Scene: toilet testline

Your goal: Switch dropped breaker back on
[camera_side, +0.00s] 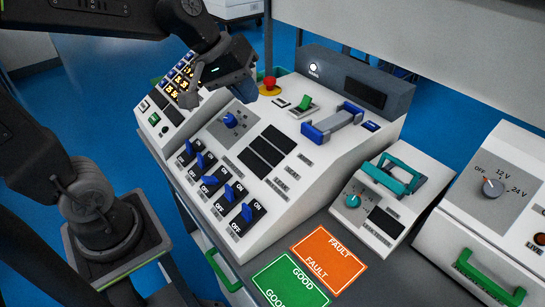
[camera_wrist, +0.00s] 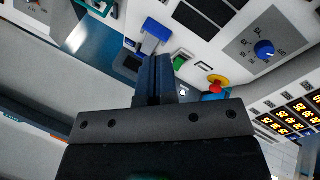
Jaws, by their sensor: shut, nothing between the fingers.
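The breakers (camera_side: 228,194) are a row of blue levers on black plates marked ON and OFF, along the sloped front of the white console (camera_side: 330,160) in the side view. In the wrist view my gripper (camera_wrist: 154,62) is shut and empty. No breaker shows clearly in that view.
A blue dial (camera_side: 231,120), red button (camera_side: 269,83), green rocker (camera_side: 305,102) and blue-ended handle (camera_side: 333,122) stick up from the console. A box with a teal handle (camera_side: 392,174) stands right of it. Green GOOD (camera_side: 290,280) and orange FAULT (camera_side: 329,258) pads lie in front.

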